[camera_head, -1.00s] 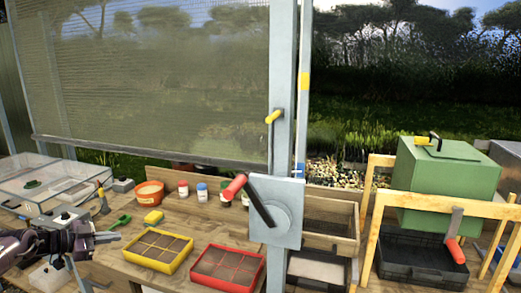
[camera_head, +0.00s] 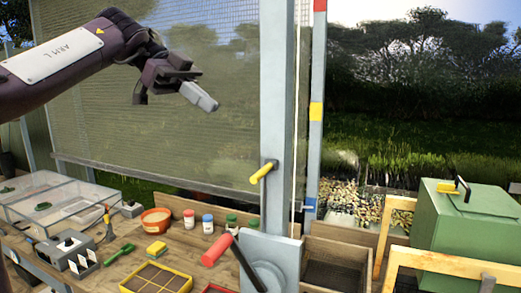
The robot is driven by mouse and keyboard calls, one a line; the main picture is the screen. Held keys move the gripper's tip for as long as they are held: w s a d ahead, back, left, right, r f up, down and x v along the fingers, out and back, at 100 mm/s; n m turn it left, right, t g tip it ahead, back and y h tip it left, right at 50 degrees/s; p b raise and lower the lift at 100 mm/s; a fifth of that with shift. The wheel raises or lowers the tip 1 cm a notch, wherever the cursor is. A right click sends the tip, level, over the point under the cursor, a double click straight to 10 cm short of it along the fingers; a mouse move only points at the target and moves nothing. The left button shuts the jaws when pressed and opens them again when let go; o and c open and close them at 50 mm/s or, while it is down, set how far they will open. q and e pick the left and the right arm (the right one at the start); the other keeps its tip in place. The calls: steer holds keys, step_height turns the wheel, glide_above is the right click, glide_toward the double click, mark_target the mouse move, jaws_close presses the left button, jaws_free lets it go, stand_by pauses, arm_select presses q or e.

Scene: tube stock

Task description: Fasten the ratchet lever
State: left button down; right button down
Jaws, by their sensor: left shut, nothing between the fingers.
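A grey post (camera_head: 274,110) stands mid-view. It bears a short yellow-gripped lever (camera_head: 262,173), whose grip slants down to the left. Below it, a grey plate (camera_head: 283,248) carries a crank with a black arm (camera_head: 246,264) and a red grip (camera_head: 217,250), pointing up-left. I cannot tell for certain which of the two is the ratchet lever. My left gripper (camera_head: 208,102) is raised in front of the mesh screen, up and left of both levers. It is shut, empty and touches neither. My right gripper does not show.
The mesh screen (camera_head: 170,110) hangs left of the post. The bench below holds an orange pot (camera_head: 156,222), small jars, a yellow tray (camera_head: 150,279) and clear-lidded boxes (camera_head: 60,205). A green box (camera_head: 465,235) stands right. Air between gripper and post looks clear.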

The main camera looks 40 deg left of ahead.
arm_select(q)
steer(key=p, duration=0.1)
glide_above(263, 172)
steer(key=s+a, duration=0.2)
steer(key=a, duration=0.1)
step_height(263, 172, down, 6)
steer(key=r, duration=0.1)
steer(key=f, duration=0.1)
steer(key=f+p, duration=0.1)
steer(key=f, duration=0.2)
steer(key=shift+w+d+f+p, duration=0.1)
steer(key=shift+w+f+p, duration=0.15)
steer(key=shift+w+p, duration=0.15)
